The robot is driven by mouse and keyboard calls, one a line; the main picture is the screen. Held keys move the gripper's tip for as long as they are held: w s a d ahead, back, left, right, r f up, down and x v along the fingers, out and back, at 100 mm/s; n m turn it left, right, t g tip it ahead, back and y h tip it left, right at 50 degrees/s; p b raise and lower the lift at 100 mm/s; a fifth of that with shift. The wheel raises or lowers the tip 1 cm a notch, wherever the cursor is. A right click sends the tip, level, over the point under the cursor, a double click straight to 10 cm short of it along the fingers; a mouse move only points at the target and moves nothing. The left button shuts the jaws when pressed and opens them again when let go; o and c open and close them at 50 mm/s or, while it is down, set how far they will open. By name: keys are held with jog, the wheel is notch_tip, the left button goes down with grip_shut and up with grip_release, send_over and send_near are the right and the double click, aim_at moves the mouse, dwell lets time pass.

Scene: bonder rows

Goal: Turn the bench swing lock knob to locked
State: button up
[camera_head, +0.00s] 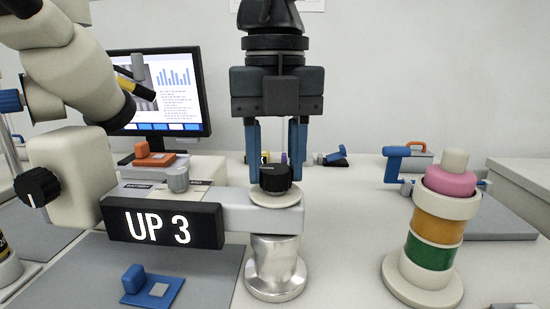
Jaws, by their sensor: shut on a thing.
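The black lock knob (275,178) sits on a pale round collar (274,196) at the end of the grey swing arm (235,208), above a shiny metal post (275,268). My gripper (276,174) points straight down from above. Its two blue fingers stand one on each side of the knob, shut on it. A small light mark shows on the knob's front side. I cannot read any locked or unlocked marking near it.
A black "UP 3" display (162,223) and a microscope body (72,165) are at the left. A striped signal tower (435,235) stands at the right. A monitor (165,92) stands behind. A blue block fixture (152,287) lies on the grey mat in front.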

aim_at(276, 168)
jog(key=o, duration=1.1)
jog(key=shift+c, duration=0.2)
jog(key=shift+r, duration=0.15)
notch_tip(276, 168, up, 8)
jog(key=shift+f+p, duration=0.2)
jog(key=shift+p, duration=0.35)
